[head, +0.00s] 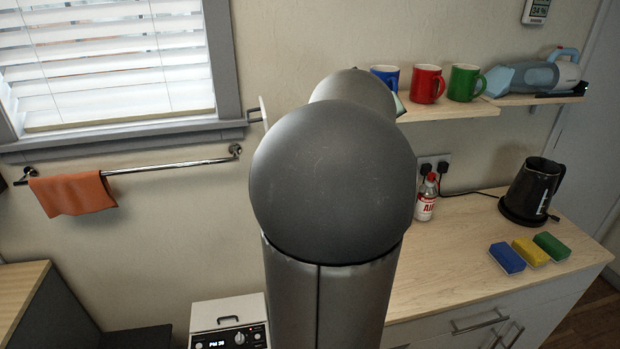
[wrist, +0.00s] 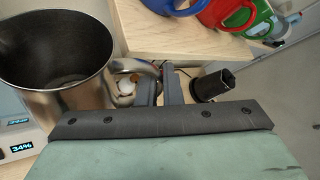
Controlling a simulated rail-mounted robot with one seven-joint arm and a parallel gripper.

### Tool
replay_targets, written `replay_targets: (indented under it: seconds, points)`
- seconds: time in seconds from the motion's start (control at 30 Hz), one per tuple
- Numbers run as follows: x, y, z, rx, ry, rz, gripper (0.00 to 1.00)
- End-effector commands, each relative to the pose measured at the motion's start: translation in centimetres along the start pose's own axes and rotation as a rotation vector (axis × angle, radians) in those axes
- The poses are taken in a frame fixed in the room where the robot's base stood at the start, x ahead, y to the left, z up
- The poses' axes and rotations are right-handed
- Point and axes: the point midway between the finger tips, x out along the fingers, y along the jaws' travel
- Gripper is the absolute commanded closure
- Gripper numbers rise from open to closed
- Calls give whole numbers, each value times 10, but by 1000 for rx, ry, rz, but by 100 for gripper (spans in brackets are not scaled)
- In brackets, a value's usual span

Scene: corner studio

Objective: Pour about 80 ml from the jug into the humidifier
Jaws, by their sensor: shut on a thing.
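The jug (wrist: 88,98) is at the left of the wrist view, a metal vessel with a wide rim and a dark inside. A paler patch shows low inside it; I cannot tell the water level. My gripper (wrist: 160,82) is shut beside the jug, on what looks like its handle. A pale device with a lit 34% display (wrist: 22,146) is partly in view below and left of the jug, probably the humidifier. Its opening is hidden. No stream of water shows. In the head view my arm hides the jug and gripper, and I cannot make out the humidifier.
A shelf (head: 450,109) carries blue, red and green mugs and a handheld vacuum (head: 535,75). On the counter (head: 450,270) are a black kettle (head: 530,188), a bottle (head: 426,198) and three coloured sponges (head: 527,252). A white device (head: 228,315) stands lower left.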

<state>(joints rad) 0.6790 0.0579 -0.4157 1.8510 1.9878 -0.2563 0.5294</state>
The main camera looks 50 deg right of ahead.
Motion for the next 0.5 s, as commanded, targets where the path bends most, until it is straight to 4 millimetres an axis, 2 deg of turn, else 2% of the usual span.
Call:
replay_targets:
  seconds: [0.03, 0.37, 0.5]
  points:
    - [5, 7, -11, 16, -8, 1, 100]
    - [20, 28, -44, 108, -48, 21, 100]
    - [22, 30, -54, 177, -79, 34, 100]
